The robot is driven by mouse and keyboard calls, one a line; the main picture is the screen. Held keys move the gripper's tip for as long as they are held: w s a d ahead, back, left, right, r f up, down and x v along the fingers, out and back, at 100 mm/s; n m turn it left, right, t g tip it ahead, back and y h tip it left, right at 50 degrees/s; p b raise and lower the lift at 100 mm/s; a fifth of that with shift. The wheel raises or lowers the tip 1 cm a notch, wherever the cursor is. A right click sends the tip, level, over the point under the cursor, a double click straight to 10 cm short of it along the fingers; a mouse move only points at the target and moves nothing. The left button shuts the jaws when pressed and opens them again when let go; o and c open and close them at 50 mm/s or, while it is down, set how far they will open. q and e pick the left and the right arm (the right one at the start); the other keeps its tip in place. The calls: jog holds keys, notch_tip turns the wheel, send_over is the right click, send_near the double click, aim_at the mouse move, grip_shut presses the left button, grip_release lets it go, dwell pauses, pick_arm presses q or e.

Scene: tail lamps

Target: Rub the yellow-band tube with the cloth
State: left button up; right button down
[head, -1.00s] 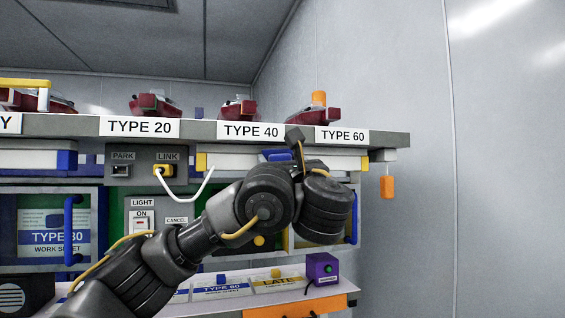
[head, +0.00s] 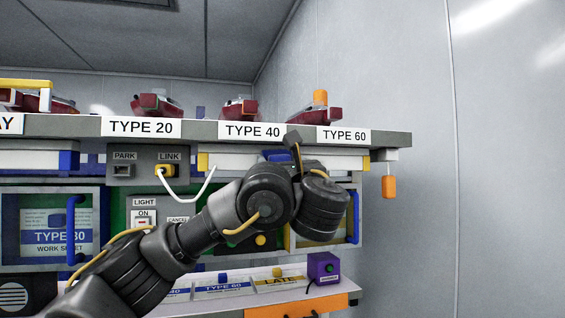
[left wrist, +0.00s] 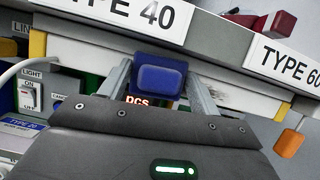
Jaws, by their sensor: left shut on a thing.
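The yellow-band tube (head: 230,161) is a long white bar under the shelf edge, with yellow at both ends. In the left wrist view the tube (left wrist: 85,54) runs behind my gripper. My left gripper (left wrist: 160,80) has a finger on each side of a blue pad-like piece, which looks like the cloth (left wrist: 160,76), and is shut on it. The cloth lies in front of the tube's middle; whether it touches I cannot tell. My right gripper is not in view.
The shelf (head: 215,130) juts out just above the tube and carries several red lamps. A white cable (head: 190,196) hangs from the LINK socket at left. An orange tag (head: 388,187) hangs at the right end. A purple box (head: 322,268) stands below.

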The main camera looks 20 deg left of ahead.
pick_arm(q)
jog(key=shift+w+d+r+p, duration=0.15)
jog(key=shift+w+d+p, duration=0.2)
jog(key=shift+d, duration=0.1)
jog(key=shift+w+d+p, duration=0.15)
jog(key=shift+w+d, duration=0.2)
jog(key=shift+d, duration=0.3)
jog(key=shift+w+d+p, duration=0.15)
jog(key=shift+w+d, duration=0.2)
jog(key=shift+d, duration=0.25)
